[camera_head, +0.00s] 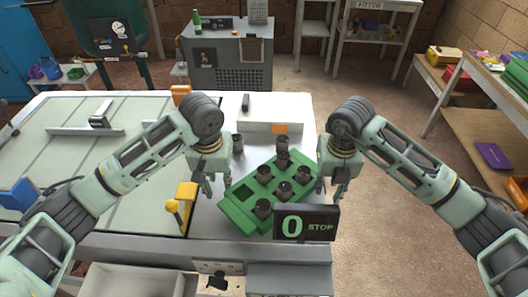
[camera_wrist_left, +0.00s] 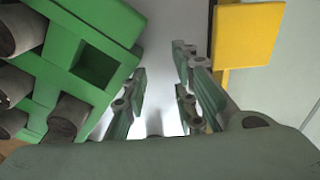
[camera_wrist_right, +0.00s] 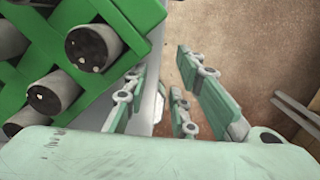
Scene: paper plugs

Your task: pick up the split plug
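Several dark grey cylindrical plugs (camera_head: 283,189) stand in a green block (camera_head: 234,215) on the bench; one square hole (camera_head: 243,194) is empty. Another dark plug (camera_head: 238,144) stands behind the block, outside it. I cannot tell which plug is split; in the right wrist view a plug (camera_wrist_right: 92,46) has pale flecks on its dark end. My left gripper (camera_head: 212,193) is open and empty, just left of the block. My right gripper (camera_head: 337,197) is open and empty, just right of the block. In both wrist views the fingers are apart with nothing between them.
A black display (camera_head: 306,224) reading "0 STOP" stands in front of the block. A yellow lever (camera_head: 185,205) is left of my left gripper. A pale box (camera_head: 262,121) lies behind the plugs. Bare bench surface surrounds the block on the left.

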